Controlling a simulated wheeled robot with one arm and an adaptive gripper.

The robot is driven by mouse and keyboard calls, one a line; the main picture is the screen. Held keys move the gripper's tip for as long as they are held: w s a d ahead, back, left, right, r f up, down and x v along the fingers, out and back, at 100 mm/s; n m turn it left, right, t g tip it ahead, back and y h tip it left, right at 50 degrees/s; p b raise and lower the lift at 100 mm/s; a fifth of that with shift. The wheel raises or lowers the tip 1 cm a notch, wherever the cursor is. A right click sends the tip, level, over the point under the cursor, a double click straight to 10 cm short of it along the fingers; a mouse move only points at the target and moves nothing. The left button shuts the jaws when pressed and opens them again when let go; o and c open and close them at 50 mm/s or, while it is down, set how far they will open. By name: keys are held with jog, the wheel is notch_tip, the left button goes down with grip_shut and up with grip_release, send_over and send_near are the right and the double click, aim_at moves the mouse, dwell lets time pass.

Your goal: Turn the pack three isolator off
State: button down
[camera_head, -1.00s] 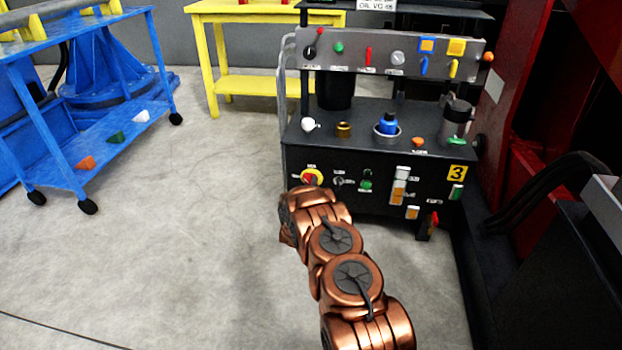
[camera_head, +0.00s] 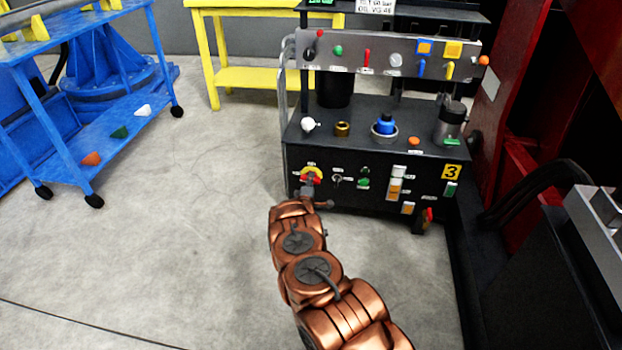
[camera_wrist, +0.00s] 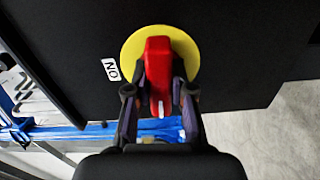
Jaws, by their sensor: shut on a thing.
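The pack three isolator (camera_head: 311,176) is a red handle on a round yellow plate at the left of the black cart's front panel. In the wrist view the red handle (camera_wrist: 158,65) lies between my fingers, over the yellow plate (camera_wrist: 131,52), with a white "ON" label (camera_wrist: 111,69) beside it. The handle's pale tip lies toward my gripper's palm. My gripper (camera_wrist: 159,100) is shut on the red handle, one finger on each side. In the head view my gripper (camera_head: 312,192) reaches the panel, and my arm partly hides the isolator's lower part.
A blue cart (camera_head: 110,140) stands left, a yellow table (camera_head: 260,75) behind. The floor left is clear.

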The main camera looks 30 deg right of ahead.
jog(key=shift+d+n, duration=0.1)
jog(key=shift+n, duration=0.4)
jog(key=c, duration=1)
grip_release()
jog(key=shift+s+a+f, duration=0.1)
jog(key=shift+s+a, duration=0.2)
jog(key=shift+a, duration=0.1)
jog(key=v, duration=1.1)
jog(key=shift+s, duration=0.1)
